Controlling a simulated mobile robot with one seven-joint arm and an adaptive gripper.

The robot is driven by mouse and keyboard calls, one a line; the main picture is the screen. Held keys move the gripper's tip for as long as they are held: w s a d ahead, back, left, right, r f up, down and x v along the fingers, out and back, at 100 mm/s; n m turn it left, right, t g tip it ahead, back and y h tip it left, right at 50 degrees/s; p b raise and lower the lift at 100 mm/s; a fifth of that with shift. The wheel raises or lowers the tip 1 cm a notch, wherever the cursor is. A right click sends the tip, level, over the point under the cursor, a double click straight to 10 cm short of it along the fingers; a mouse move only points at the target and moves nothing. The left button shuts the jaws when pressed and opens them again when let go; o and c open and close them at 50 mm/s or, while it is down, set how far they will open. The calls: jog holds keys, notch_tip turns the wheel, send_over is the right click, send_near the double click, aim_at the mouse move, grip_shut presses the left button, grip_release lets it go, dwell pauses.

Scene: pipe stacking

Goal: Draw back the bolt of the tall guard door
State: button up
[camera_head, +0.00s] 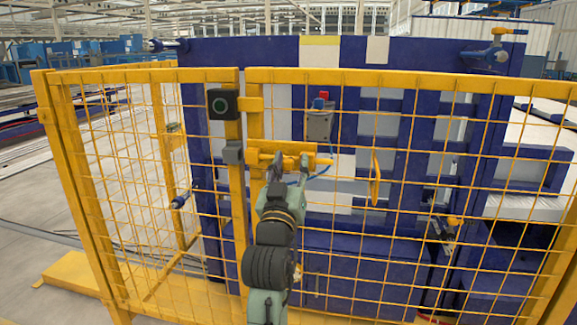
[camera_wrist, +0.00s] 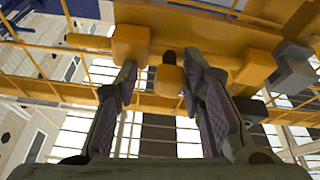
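The tall guard door (camera_head: 400,78) is a yellow frame with wire mesh, standing closed beside the fence post (camera_head: 236,200). Its yellow bolt (camera_head: 322,162) lies level across the door's left edge, near a grey block (camera_head: 232,152) on the post. My gripper (camera_head: 288,168) is at the bolt, its fingers pointing up at it. In the wrist view, my gripper (camera_wrist: 160,66) is open, with a yellow knob (camera_wrist: 170,79) of the bolt between its fingers, closer to the right finger. I cannot tell whether a finger touches it. The bolt's tip is not clearly visible.
A black box with a green ring (camera_head: 222,103) sits on the post above the bolt. A yellow handle (camera_head: 375,178) is on the door to the right. Behind the mesh stands a blue machine (camera_head: 400,52) with a grey box (camera_head: 319,126) bearing red and blue buttons.

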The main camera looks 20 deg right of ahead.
jog(key=shift+o, duration=0.5)
jog(key=shift+a, duration=0.15)
jog(key=shift+a+f, duration=0.1)
jog(key=v, duration=1.1)
jog(key=shift+s, duration=0.35)
jog(key=shift+a+f, duration=0.1)
jog(key=shift+f, duration=0.05)
